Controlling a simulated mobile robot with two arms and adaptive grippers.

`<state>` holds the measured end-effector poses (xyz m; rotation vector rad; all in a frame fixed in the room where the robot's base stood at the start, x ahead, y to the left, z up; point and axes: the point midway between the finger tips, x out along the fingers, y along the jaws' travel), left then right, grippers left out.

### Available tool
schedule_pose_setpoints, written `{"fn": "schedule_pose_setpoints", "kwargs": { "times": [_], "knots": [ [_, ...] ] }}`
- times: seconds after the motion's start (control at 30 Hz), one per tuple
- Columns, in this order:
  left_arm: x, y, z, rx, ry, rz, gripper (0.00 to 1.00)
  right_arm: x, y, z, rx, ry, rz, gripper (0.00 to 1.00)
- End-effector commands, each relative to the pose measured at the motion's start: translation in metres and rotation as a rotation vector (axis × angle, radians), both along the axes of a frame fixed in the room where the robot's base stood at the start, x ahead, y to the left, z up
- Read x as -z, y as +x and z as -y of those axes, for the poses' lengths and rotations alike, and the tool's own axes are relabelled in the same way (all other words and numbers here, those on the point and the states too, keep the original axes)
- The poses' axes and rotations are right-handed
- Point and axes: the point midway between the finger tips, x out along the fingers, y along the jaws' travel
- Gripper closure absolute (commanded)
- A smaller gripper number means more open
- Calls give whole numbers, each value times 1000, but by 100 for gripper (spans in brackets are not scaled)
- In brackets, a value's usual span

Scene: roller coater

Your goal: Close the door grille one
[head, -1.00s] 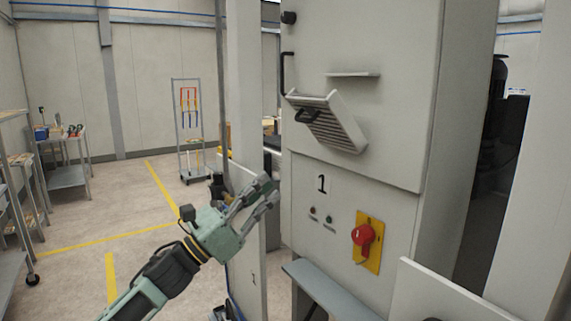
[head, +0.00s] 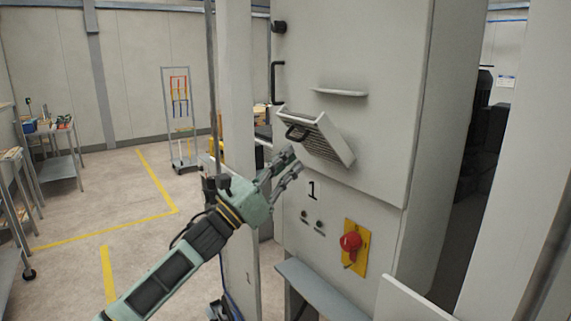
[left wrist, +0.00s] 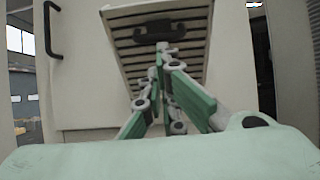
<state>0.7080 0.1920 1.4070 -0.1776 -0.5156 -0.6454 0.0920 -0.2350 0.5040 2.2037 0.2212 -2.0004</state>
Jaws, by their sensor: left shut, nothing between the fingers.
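The door grille (head: 324,139) is a slatted vent panel on the tall white cabinet, tilted outward and open, with a black handle (head: 297,132) near its upper edge. It also shows in the left wrist view (left wrist: 195,50), with its handle (left wrist: 158,31) at the top and slats below. My left gripper (head: 293,160) is shut and empty, just below and left of the grille. In the left wrist view its fingers overlap the slats; whether they touch cannot be told. My right gripper is not in view.
The cabinet (head: 385,90) also carries a small ledge (head: 340,92), a black door handle (head: 277,82) and a red rotary switch (head: 350,242). A grey shelf (head: 315,288) juts out below. A rack (head: 181,118) stands far back; the floor at left is mostly clear.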

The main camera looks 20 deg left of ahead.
Motion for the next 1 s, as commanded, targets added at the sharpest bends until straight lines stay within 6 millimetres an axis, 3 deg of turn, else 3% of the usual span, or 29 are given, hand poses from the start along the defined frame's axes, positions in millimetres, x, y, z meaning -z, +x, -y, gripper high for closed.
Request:
{"fn": "schedule_pose_setpoints", "kwargs": {
  "times": [0.17, 1.0],
  "knots": [
    [0, 0, 0, 0, 0, 0, 100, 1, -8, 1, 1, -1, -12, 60],
    [-10, 2, 1, -1, -1, 2, 100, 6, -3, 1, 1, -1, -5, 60]
  ]
}}
